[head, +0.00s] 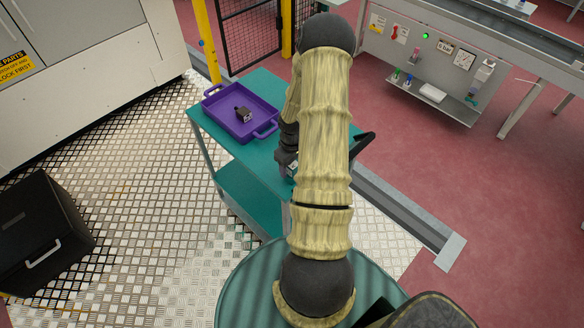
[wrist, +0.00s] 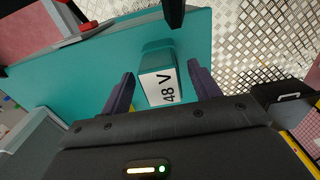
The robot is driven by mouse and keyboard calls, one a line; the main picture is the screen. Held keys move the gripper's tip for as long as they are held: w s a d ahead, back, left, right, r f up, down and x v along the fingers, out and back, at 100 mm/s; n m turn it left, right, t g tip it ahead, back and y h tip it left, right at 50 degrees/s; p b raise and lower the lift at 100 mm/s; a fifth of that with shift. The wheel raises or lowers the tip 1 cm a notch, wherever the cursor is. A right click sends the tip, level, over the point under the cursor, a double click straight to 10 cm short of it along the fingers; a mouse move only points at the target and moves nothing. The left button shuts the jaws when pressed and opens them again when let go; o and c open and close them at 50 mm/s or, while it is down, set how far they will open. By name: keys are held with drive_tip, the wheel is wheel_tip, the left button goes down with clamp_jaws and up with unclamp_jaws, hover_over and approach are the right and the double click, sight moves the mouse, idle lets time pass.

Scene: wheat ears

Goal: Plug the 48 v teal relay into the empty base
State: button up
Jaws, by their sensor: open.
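The teal relay (wrist: 158,76) shows in the wrist view with a white face marked "48 V". It is over the teal cart top, between the two spread fingers of my gripper (wrist: 161,72). The gripper is open, and a gap shows between the relay and each finger. In the head view my arm hides most of the gripper and the relay; only a small pale patch shows beside the arm. I cannot make out the empty base in either view.
A purple tray (head: 213,99) stands on the left of the teal cart (head: 262,86) and holds a small dark block (head: 243,114). A black case (head: 42,232) stands on the floor at left. The cart's black handle (head: 364,143) is at right.

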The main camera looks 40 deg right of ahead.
drive_tip(key=shift+a, duration=0.1)
drive_tip(key=c, duration=1.1)
drive_tip(key=shift+r, duration=0.1)
wheel_tip(320, 180, up, 10)
drive_tip(key=shift+f+b, duration=0.1)
drive_tip(key=shift+b, duration=0.75)
drive_tip(key=w+a+f, duration=0.2)
drive_tip(key=a, duration=0.6)
drive_tip(key=w+a+f, duration=0.2)
drive_tip(key=w+a, duration=0.1)
drive_tip(key=a, duration=0.6)
drive_tip(key=w+a+f, duration=0.2)
drive_tip(key=a+f, duration=0.1)
drive_tip(key=a, duration=0.5)
drive_tip(key=shift+w+a+m, duration=0.3)
drive_tip(key=shift+a+m, duration=0.05)
drive_tip(key=shift+m, duration=0.05)
